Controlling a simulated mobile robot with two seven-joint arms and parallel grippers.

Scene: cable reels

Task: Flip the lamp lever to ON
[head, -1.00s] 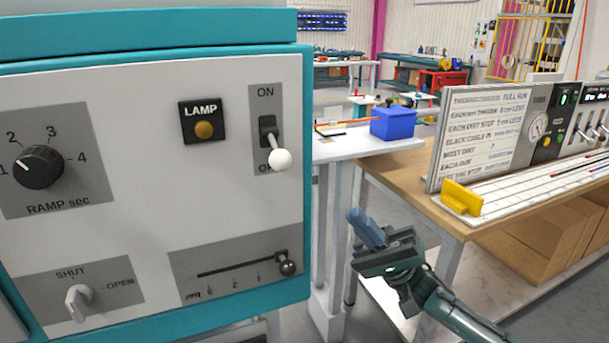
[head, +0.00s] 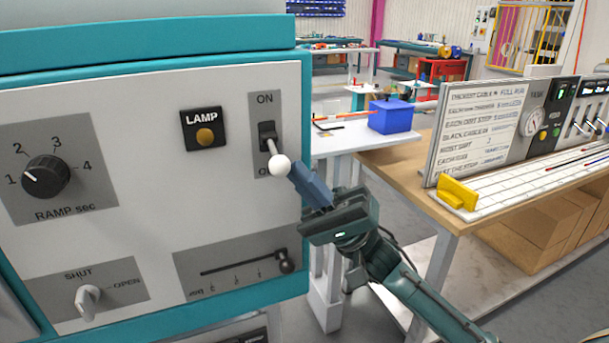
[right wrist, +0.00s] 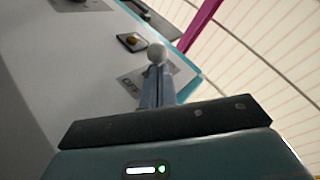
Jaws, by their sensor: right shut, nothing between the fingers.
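The lamp lever (head: 277,161) is a toggle with a white ball tip on a grey plate, with ON printed above it. It points outward and down, toward the partly hidden lower label. The LAMP indicator (head: 204,134), with an amber button, sits to its left. My right gripper (head: 296,172) is shut and empty, its blue-grey fingertips at the lower right of the ball, very close or touching; I cannot tell which. In the right wrist view the white ball (right wrist: 157,53) shows just beyond the closed fingertips (right wrist: 157,72). My left gripper is not in view.
The panel also carries a RAMP knob (head: 46,176), a SHUT/OPEN knob (head: 87,297) and a slider (head: 285,262) below the lever. A white table with a blue bin (head: 393,116) and a wooden bench (head: 425,200) stand to the right.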

